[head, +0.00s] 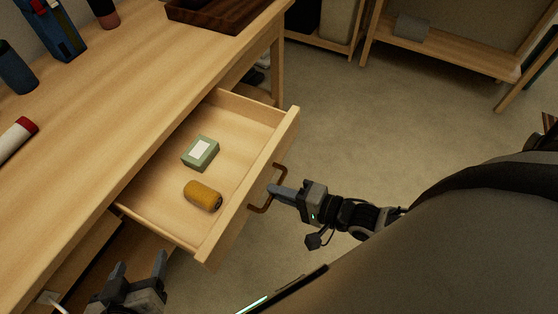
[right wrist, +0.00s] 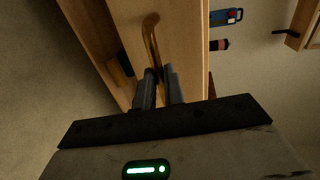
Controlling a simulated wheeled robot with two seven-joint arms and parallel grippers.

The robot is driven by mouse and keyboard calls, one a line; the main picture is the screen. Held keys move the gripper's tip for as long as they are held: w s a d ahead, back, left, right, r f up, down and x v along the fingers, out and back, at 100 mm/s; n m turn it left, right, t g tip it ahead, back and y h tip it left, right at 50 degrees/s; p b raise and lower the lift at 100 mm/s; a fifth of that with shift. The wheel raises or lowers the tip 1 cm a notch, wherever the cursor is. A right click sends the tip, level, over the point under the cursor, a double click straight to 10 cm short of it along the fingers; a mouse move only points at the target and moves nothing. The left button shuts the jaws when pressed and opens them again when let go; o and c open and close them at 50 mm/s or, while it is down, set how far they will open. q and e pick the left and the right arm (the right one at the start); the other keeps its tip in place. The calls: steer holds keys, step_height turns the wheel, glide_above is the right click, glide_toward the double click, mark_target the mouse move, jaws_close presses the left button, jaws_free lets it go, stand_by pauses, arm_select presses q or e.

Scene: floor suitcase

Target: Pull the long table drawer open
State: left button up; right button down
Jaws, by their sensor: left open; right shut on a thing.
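The long table drawer (head: 262,165) stands pulled out from under the wooden table in the head view. A green box with a white label (head: 200,153) and a yellow rounded item (head: 203,196) lie inside it. A curved brown handle (head: 281,172) is on its front; it also shows in the right wrist view (right wrist: 151,38). My right gripper (head: 272,189) is at the handle's middle, shut on it; in the right wrist view its fingers (right wrist: 160,80) close around the handle. My left gripper (head: 140,272) is open and empty, low beside the table's near side.
On the tabletop (head: 130,85) are a dark tray (head: 215,14), a blue box (head: 60,30), a dark cylinder (head: 16,70) and a white tube with a red cap (head: 14,138). Clear floor (head: 350,120) lies right of the drawer. A wooden bench (head: 440,50) stands at the back.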

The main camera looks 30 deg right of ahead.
stand_by(0.3)
steer(key=c, duration=1.5)
jaws_free()
steer(key=shift+s, duration=0.1)
steer(key=p+v, duration=0.1)
steer(key=v, duration=1.5)
steer(key=shift+a, duration=0.1)
